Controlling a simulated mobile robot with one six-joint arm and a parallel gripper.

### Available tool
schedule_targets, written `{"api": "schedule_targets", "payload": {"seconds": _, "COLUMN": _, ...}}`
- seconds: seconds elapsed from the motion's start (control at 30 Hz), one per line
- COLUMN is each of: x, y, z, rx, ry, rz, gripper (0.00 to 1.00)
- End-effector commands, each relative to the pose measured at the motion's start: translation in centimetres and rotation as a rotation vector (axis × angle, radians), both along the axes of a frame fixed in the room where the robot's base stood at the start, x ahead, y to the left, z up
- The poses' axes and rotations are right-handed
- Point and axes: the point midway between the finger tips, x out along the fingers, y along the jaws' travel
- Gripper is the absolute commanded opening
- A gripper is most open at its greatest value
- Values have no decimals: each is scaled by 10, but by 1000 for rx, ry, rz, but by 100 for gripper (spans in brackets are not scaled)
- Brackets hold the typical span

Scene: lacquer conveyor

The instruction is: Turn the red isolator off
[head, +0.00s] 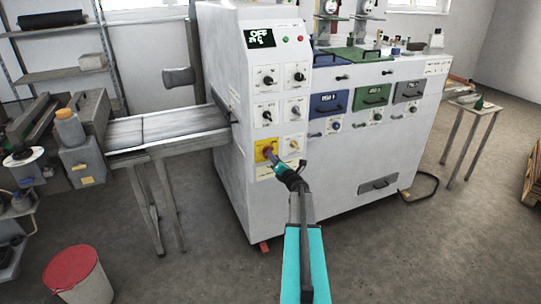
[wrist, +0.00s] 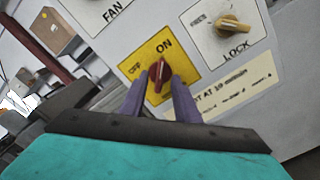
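The red isolator is a red knob (wrist: 158,74) on a yellow plate (wrist: 143,58) marked ON and OFF. In the wrist view the knob's grip points up towards the ON label; OFF is to its left. In the head view the yellow plate (head: 261,147) is low on the machine's front and my gripper covers the knob. My gripper (wrist: 157,80) has a purple finger on each side of the knob, with a gap showing between fingers and knob. It looks open around the knob; contact is not visible. It also shows at the plate in the head view (head: 271,158).
A LOCK knob (wrist: 232,24) is right of the yellow plate and a FAN panel (wrist: 105,10) above it. More knobs fill the white machine's front (head: 225,170). A conveyor (head: 170,124) stands left, with a red-lidded bin (head: 75,270) on the floor. The front floor is mostly clear.

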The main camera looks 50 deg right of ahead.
Motion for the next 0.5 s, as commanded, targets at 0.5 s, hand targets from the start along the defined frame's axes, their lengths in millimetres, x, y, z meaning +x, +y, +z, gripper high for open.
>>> {"api": "schedule_targets", "payload": {"seconds": 0.5, "x": 25, "y": -10, "z": 0, "rx": 0, "ry": 0, "rz": 0, "gripper": 29}}
